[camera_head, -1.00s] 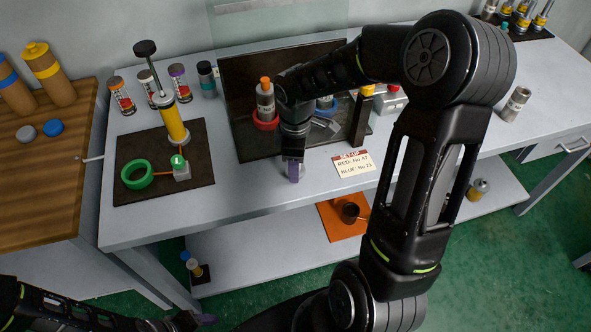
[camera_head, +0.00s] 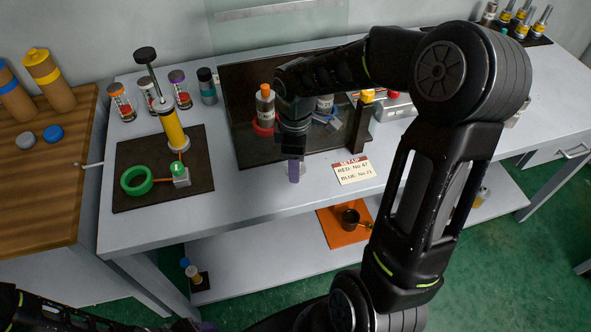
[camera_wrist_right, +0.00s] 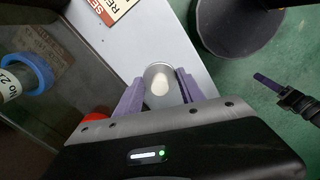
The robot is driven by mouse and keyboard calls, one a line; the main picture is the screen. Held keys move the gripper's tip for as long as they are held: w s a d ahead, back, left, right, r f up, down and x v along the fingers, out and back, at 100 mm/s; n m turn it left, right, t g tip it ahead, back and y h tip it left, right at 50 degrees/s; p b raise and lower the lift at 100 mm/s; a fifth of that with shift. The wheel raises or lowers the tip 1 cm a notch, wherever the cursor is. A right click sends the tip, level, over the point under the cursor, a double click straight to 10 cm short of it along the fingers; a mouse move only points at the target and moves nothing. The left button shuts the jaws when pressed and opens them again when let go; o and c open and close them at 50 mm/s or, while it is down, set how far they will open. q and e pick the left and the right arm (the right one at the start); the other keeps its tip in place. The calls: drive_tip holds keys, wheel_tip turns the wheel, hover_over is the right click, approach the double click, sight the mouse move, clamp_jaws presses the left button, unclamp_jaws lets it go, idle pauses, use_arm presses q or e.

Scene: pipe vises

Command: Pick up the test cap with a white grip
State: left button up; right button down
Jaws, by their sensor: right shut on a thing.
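My right gripper (camera_head: 294,172) is over the grey table near its front edge, left of the setup card. The right wrist view shows its two purple fingers (camera_wrist_right: 158,92) closed on the sides of the test cap (camera_wrist_right: 160,78), a small grey round piece with a white grip on top. In the head view the fingers mostly hide the cap. I cannot tell whether the cap touches the table. My left gripper shows at the right of the right wrist view (camera_wrist_right: 275,86), with a purple finger, well apart from the cap. I cannot tell its opening.
A dark board behind my right gripper carries a bottle with an orange cap (camera_head: 265,104) in a red ring (camera_head: 263,128). The setup card (camera_head: 352,171) lies to the right. A pump on a dark mat (camera_head: 137,155) and a green ring (camera_head: 136,181) stand left. The front strip between is clear.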

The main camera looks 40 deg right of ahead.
wheel_tip(320, 180, up, 7)
drive_tip(key=shift+r+b, duration=0.1)
drive_tip(key=shift+b, duration=0.25)
idle(0.5)
